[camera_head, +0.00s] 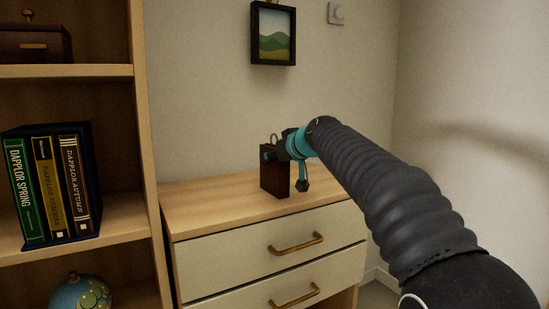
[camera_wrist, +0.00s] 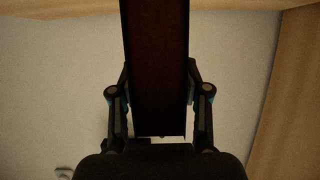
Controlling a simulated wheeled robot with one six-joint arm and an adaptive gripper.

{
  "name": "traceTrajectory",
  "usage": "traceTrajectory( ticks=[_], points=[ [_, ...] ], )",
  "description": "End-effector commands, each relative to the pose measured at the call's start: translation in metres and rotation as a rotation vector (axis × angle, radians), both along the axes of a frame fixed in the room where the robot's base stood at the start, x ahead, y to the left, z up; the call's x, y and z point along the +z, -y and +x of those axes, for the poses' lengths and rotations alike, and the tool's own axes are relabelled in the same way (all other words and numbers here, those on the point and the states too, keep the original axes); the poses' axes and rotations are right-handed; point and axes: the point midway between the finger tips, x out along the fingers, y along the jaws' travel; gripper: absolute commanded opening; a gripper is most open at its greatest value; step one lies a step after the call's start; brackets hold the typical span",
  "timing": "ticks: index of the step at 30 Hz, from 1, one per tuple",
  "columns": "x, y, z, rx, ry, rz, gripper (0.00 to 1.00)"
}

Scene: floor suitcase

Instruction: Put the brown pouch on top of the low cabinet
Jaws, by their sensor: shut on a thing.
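The brown pouch (camera_head: 272,178) is a dark, upright, box-like shape at the top of the low cabinet (camera_head: 220,205) in the head view. Its lower edge appears at or just above the cabinet top; I cannot tell for certain if it touches. My gripper (camera_head: 284,152) reaches in from the right and is shut on the pouch near its upper part. In the wrist view, the pouch (camera_wrist: 155,60) is a dark slab between the two fingers of my gripper (camera_wrist: 158,95). The gripper hides part of the pouch in the head view.
A wooden shelf (camera_head: 148,160) with several books (camera_head: 50,185), a globe (camera_head: 80,293) and a brown box (camera_head: 35,43) stands at the left. A framed picture (camera_head: 273,35) and a wall switch (camera_head: 336,13) are above. Bare cabinet top lies left of the pouch.

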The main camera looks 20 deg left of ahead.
Motion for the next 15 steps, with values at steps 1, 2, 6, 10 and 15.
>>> traceTrajectory(
  ticks=[1, 2, 6, 10, 15],
  points=[
    [-0.0021, 0.0, 0.0, 0.0, 0.0, 0.0, 0.49],
    [-0.0011, 0.0, 0.0, 0.0, 0.0, 0.0, 0.57],
    [-0.0011, 0.0, 0.0, 0.0, 0.0, 0.0, 0.75],
    [-0.0011, 0.0, 0.0, 0.0, 0.0, 0.0, 0.75],
    [0.0017, 0.0, 0.0, 0.0, 0.0, 0.0, 0.75]
  ],
)
